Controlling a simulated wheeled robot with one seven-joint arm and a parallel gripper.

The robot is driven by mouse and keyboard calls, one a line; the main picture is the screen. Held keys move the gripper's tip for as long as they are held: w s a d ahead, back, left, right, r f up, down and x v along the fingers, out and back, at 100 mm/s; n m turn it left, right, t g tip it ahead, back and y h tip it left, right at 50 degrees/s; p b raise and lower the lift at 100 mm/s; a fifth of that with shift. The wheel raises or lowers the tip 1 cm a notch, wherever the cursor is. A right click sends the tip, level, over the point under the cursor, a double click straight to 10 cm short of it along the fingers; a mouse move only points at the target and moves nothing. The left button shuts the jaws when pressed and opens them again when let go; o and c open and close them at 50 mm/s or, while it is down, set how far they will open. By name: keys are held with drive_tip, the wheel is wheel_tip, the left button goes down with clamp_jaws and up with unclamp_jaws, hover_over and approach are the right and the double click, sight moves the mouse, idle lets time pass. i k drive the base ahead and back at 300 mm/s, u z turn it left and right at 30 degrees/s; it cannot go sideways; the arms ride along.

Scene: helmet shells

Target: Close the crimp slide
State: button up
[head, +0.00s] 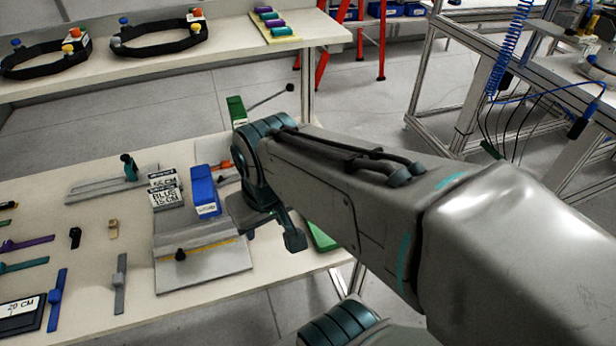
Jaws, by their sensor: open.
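No part is marked as the crimp slide, so I cannot tell for certain which one it is. A grey plate fixture (205,268) with a yellow strip and a black knob (180,254) lies near the front edge of the table. Another grey flat fixture (98,190) with a dark green upright handle (129,165) lies farther left. A green block (236,110) with a ball-ended lever (271,97) shows behind my arm. My gripper (268,230) is open, to the right of the yellow-strip fixture and apart from its knob. My arm hides part of the table there.
A blue box (203,190) and label cards (165,190) stand behind the yellow-strip fixture. Several coloured straps and clips lie at the left, with a 20 cm card (22,314). A back shelf (230,45) holds headbands. A green item (320,236) is partly hidden under my arm.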

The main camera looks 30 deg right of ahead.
sight(219, 175)
drive_tip(key=z, duration=0.8)
drive_tip(key=k, duration=0.65)
drive_tip(key=u, duration=0.35)
drive_tip(key=i, duration=0.95)
